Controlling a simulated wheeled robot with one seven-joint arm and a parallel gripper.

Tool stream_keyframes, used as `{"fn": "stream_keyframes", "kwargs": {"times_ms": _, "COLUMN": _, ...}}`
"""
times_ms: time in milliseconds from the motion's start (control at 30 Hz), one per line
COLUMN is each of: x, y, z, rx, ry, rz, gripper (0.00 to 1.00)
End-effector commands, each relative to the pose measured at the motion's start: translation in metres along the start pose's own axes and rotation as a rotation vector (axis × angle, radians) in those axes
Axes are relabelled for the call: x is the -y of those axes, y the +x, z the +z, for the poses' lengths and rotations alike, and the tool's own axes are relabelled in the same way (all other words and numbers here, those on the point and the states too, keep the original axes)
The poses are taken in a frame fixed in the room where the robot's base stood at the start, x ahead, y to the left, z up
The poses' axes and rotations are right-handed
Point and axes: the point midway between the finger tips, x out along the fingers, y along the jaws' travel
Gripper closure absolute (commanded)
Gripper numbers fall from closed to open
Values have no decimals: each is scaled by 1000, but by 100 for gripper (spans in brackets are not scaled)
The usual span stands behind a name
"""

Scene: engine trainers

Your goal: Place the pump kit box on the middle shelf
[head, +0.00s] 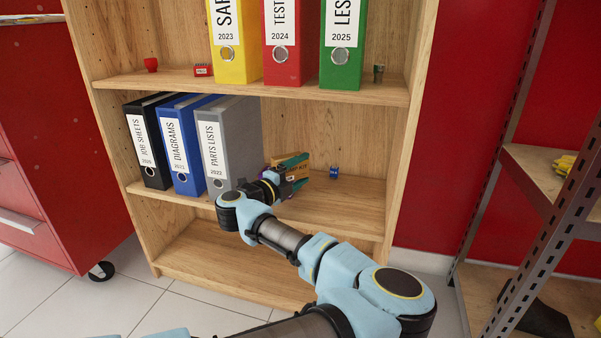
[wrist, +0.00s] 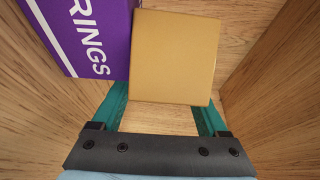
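The tan pump kit box (head: 298,168) is at the middle shelf (head: 335,205) of the wooden bookcase, right of the grey binder. Its label is partly hidden by my gripper. My gripper (head: 292,174) reaches in from the front, with a green finger on each side of the box, and appears shut on it. In the wrist view, the box's plain tan face (wrist: 174,55) sits between the fingers (wrist: 165,112), slightly turned. I cannot tell whether its base touches the shelf.
A purple box (wrist: 82,35) marked "RINGS" stands close left of the pump kit box. Black, blue and grey binders (head: 222,140) fill the shelf's left part. A small blue item (head: 334,172) sits to the right. The shelf's front right is clear. The upper shelf (head: 300,92) overhangs.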

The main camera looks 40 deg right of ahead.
Motion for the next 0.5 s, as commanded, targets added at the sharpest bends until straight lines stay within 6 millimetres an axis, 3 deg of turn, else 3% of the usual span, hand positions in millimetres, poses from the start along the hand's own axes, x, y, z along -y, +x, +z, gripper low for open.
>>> {"fn": "stream_keyframes", "kwargs": {"times_ms": 33, "x": -3, "y": 0, "z": 0, "rx": 1, "ry": -1, "rz": 4, "gripper": 23}}
{"fn": "stream_keyframes", "kwargs": {"times_ms": 200, "x": -2, "y": 0, "z": 0, "rx": 1, "ry": 0, "rz": 2, "gripper": 4}}
{"fn": "stream_keyframes", "kwargs": {"times_ms": 500, "x": 0, "y": -2, "z": 1, "rx": 2, "ry": 1, "rz": 1, "gripper": 3}}
